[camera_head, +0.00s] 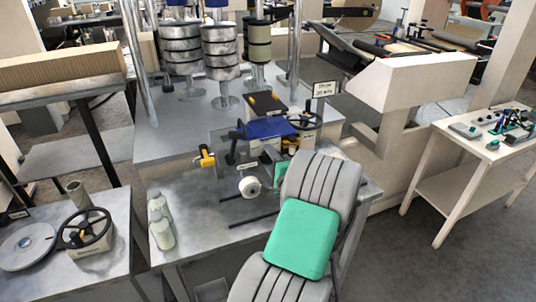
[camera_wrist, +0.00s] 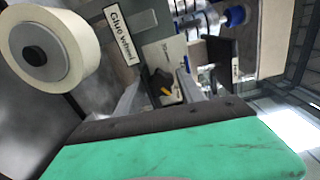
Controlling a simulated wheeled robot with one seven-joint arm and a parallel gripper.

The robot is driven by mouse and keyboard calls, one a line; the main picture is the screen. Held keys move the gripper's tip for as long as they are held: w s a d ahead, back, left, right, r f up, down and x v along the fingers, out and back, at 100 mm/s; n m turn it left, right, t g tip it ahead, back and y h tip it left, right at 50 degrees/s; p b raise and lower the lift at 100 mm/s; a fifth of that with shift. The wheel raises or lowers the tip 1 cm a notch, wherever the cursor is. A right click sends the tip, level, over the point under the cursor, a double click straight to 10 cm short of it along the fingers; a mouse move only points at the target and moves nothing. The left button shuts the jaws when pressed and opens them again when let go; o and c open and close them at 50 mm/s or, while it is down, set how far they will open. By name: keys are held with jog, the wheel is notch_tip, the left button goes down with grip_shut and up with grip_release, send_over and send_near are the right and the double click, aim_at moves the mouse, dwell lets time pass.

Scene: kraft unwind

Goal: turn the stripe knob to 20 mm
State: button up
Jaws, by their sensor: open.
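In the wrist view, a black knob with a yellow pointer mark (camera_wrist: 160,82) sits on a pale panel (camera_wrist: 172,58) with small lettering, too blurred to read. I take it to be the stripe knob; its exact setting cannot be read. My gripper (camera_wrist: 160,92) is open, its two grey fingers either side of the knob in the picture; I cannot tell whether they touch it. The green and black gripper body fills the bottom of the wrist view. In the head view, my grey arm hides the fingers and knob. A small sign (camera_head: 325,89) there seems to read 20 mm.
A "Glue wheel" label (camera_wrist: 120,30) and a cream roll (camera_wrist: 50,45) are close to my gripper on the left; the roll also shows in the head view (camera_head: 249,187).

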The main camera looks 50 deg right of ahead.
jog(key=shift+w+d, duration=0.25)
jog(key=shift+w, duration=0.2)
grip_shut()
